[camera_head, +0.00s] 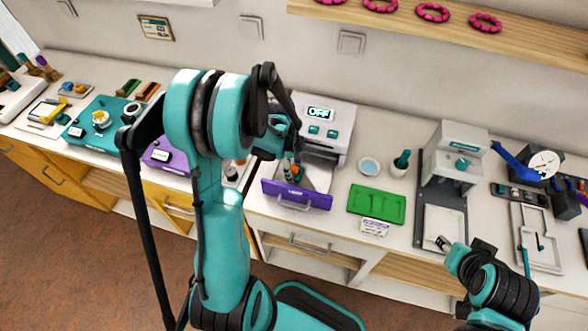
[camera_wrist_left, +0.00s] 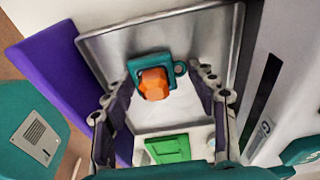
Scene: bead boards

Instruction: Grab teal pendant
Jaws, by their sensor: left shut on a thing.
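The teal pendant (camera_wrist_left: 172,61), a small teal square with a ring at one side and a faceted orange stone, shows in the left wrist view at the metal tray (camera_wrist_left: 105,42). My left gripper (camera_wrist_left: 160,72) has a finger on each side of it and is shut on it. In the head view the left gripper (camera_head: 291,168) reaches down into the pulled-out drawer with the purple front (camera_head: 297,195); the orange stone shows there, partly hidden. Whether the pendant touches the tray is unclear. My right gripper (camera_head: 445,243) is at the lower right, its fingers too small to judge.
The grey oven (camera_head: 335,118) with an OFF display stands behind the drawer. A green board (camera_head: 377,204) lies to its right, with a press (camera_head: 458,150) further right. A teal board (camera_head: 98,133) and a purple box (camera_head: 165,158) stand left. My left arm hides part of the counter.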

